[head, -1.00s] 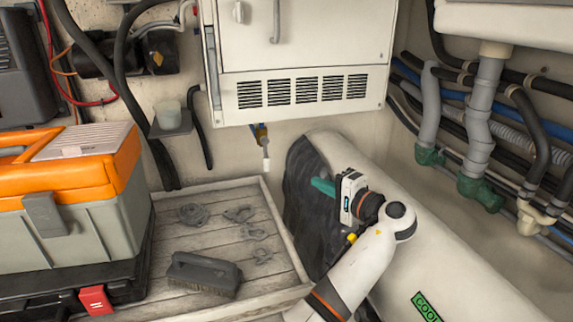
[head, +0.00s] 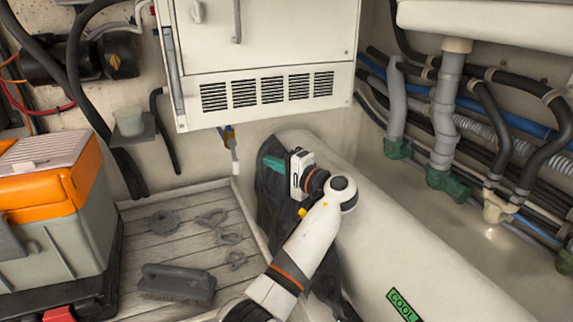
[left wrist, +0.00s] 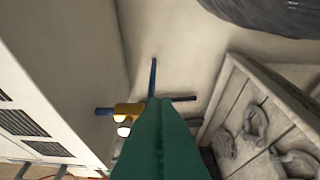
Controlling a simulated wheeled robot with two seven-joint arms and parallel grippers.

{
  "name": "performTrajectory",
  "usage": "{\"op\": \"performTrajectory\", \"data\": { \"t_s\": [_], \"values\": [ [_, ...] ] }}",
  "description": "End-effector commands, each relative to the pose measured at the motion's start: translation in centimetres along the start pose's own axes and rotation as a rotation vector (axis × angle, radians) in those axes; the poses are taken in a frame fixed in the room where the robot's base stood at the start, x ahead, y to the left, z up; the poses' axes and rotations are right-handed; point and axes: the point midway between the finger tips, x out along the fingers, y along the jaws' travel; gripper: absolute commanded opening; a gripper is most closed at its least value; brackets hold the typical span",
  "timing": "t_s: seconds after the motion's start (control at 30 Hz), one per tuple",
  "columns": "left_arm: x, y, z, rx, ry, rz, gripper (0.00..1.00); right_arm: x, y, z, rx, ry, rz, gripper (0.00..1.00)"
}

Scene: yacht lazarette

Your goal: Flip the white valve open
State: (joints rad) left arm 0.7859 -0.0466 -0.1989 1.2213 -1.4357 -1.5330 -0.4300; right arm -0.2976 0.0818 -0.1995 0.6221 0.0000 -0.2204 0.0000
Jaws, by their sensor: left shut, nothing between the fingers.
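The white valve (head: 235,160) is a small fitting under the cabinet, with a brass body, blue parts and a white piece hanging down. In the left wrist view its brass body (left wrist: 128,110) shows with two white round ends, just left of the fingertips; blue and dark rods stick out near it. My left gripper (head: 272,163) has green fingers, shut and empty, to the right of and slightly below the valve in the head view. The fingers (left wrist: 160,103) hide part of the valve in the wrist view; I cannot tell if they touch it. My right gripper is not in view.
The white vented cabinet (head: 265,45) hangs above. A large pale cylinder (head: 400,235) lies just right of my arm. A wooden tray (head: 190,250) with a brush (head: 177,283) and several grey pieces is below. An orange toolbox (head: 50,200) stands left; pipes (head: 450,100) line the right.

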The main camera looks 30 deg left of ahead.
Motion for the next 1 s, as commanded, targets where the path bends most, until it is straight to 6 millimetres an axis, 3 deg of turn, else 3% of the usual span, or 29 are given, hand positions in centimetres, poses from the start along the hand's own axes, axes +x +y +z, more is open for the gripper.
{"op": "performTrajectory", "data": {
  "t_s": [0.13,0.43,1.0],
  "values": [
    [3.3,0.4,-0.1,0.001,0.002,0.001,0.0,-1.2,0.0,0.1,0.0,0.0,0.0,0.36],
    [3.8,0.1,-3.5,-0.001,0.0,-0.001,0.0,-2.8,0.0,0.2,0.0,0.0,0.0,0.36],
    [4.1,0.0,-4.0,0.009,-0.001,0.004,0.0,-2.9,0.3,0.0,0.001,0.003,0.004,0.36]
  ]
}}
